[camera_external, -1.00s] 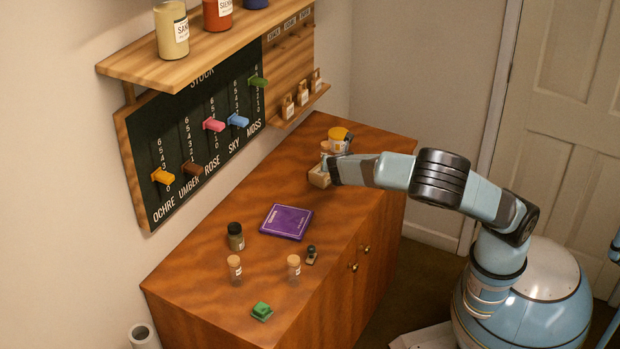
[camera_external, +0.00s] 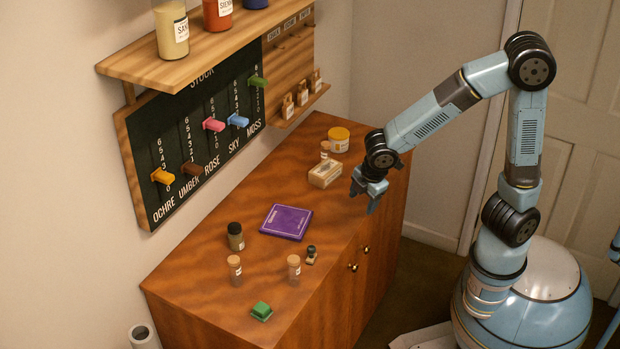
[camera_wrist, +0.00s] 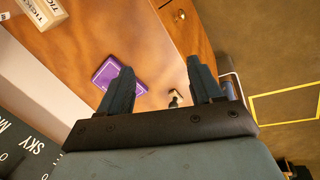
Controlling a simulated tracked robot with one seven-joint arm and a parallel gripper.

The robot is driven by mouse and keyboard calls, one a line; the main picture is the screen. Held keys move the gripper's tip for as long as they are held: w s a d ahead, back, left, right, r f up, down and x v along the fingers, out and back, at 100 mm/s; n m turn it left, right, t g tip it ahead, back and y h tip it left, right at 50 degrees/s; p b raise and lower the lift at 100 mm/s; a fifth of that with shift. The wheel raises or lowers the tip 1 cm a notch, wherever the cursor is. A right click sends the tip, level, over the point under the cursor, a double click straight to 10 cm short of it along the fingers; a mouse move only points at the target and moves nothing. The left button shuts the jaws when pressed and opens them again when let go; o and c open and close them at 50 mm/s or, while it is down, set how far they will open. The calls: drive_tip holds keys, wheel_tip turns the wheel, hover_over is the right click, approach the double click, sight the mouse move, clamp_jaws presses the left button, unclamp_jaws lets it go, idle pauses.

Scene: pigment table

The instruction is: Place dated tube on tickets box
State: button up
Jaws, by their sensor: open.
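The tickets box is a pale wooden block (camera_external: 325,174) at the far part of the wooden cabinet top. In the wrist view, a wooden block with lettering (camera_wrist: 44,12) is cut off at the top left. Two corked tubes, one left (camera_external: 235,270) and one right (camera_external: 293,268), stand at the near end. A third small corked tube (camera_external: 325,150) stands just behind the box; I cannot tell whether they touch. No date is readable on any tube. My gripper (camera_external: 366,198) is open and empty, raised right of the box near the cabinet's edge; its fingers also show in the wrist view (camera_wrist: 160,66).
A purple book (camera_external: 286,222) lies mid-cabinet; a dark-capped jar (camera_external: 236,237), small dark-topped item (camera_external: 311,254) and green block (camera_external: 261,311) are nearer. A yellow-lidded jar (camera_external: 339,139) stands at the back. The stock board (camera_external: 200,130) and shelf (camera_external: 195,50) hang on the left wall.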

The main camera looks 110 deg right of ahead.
drive_tip(key=s+a+r+m+t+y, duration=0.1)
drive_tip(key=s+a+r+m+t, duration=0.1)
drive_tip(key=s+a+r, duration=0.5)
drive_tip(key=s+a+r+m+t+y, duration=0.1)
drive_tip(key=s+a+r+m+t, duration=0.1)
drive_tip(key=s+a+r, duration=0.6)
drive_tip(key=a+r, duration=0.2)
drive_tip(key=a, duration=0.3)
drive_tip(key=shift+m+t+y, duration=0.3)
drive_tip(key=shift+y, duration=0.1)
